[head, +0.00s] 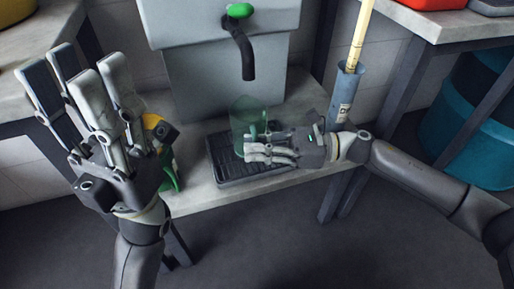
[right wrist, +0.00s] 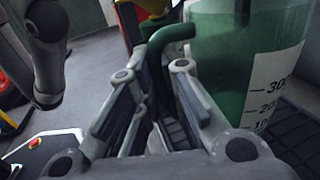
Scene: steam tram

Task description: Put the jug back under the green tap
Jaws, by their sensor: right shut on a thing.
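The jug (head: 248,112) is clear green and stands roughly upright over the black drip tray (head: 228,178), below the spout of the green tap (head: 240,11). My right gripper (head: 258,151) comes in from the right and is shut on the jug's handle. My left gripper (head: 75,65) is raised at the left, open with fingers spread, and looks empty.
The dark spout (head: 247,62) hangs from a grey tank. A blue-grey tube (head: 345,95) with a yellow stick stands right of the tray. A green and yellow object (head: 168,165) is partly hidden behind my left gripper. A teal barrel (head: 480,125) stands at the right.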

